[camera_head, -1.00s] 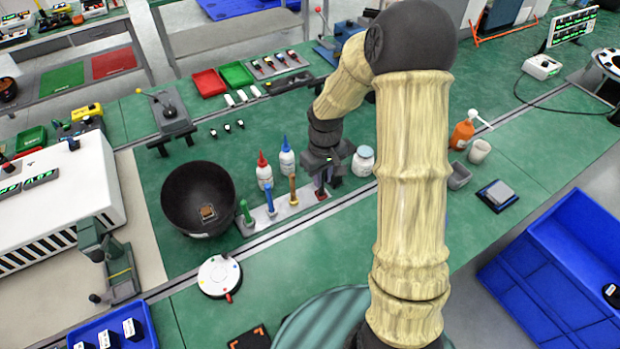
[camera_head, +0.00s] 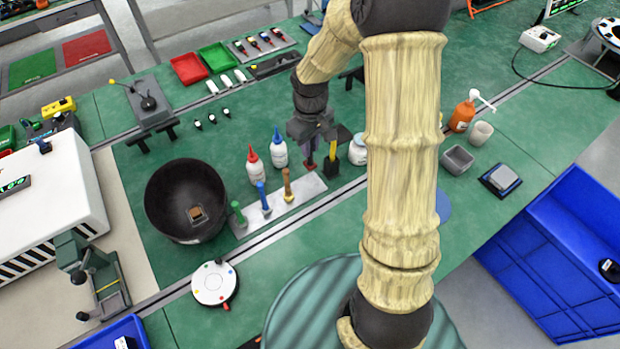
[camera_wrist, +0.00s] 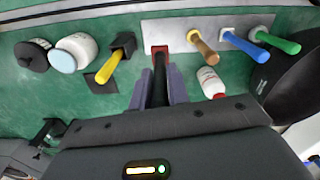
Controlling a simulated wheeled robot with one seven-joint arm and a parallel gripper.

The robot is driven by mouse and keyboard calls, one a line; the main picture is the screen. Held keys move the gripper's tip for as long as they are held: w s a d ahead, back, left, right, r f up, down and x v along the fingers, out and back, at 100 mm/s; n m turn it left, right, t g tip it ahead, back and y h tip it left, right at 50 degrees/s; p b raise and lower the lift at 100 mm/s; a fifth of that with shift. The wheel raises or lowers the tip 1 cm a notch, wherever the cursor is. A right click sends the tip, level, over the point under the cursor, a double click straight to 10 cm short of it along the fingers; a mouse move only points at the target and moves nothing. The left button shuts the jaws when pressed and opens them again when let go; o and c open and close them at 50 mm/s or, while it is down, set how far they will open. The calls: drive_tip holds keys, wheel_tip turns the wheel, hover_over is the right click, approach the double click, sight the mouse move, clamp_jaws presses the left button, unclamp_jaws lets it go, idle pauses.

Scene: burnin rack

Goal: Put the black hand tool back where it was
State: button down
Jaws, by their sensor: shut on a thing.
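My gripper (camera_head: 311,150) is shut on the black hand tool (camera_wrist: 160,85), which shows between the two purple-grey fingers in the wrist view. The tool has a red end (camera_wrist: 159,50) pointing away from the gripper. In the head view the red end (camera_head: 309,167) is at the right end of the pale strip (camera_head: 310,187). I cannot tell whether it touches the strip or hangs just above. Tan (camera_head: 287,184), blue (camera_head: 263,197) and green (camera_head: 238,212) handled tools stand in a row on the strip.
A yellow-handled tool (camera_head: 333,152) stands in a black holder close to the right of my gripper. Two bottles, red-capped (camera_head: 255,170) and blue-capped (camera_head: 279,153), stand behind the strip. A white jar (camera_head: 357,152) and a large black bowl (camera_head: 185,170) are nearby.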

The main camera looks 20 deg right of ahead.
sight(310, 160)
drive_tip(key=shift+f, duration=2.8)
drive_tip(key=shift+f+p, duration=0.4)
drive_tip(key=shift+f, duration=1.5)
drive_tip(key=shift+f, duration=0.1)
drive_tip(key=c, duration=1.3)
unclamp_jaws()
drive_tip(key=shift+c, duration=0.2)
wheel_tip(310, 160, up, 12)
drive_tip(key=shift+r+b, duration=0.15)
drive_tip(key=shift+b, duration=0.15)
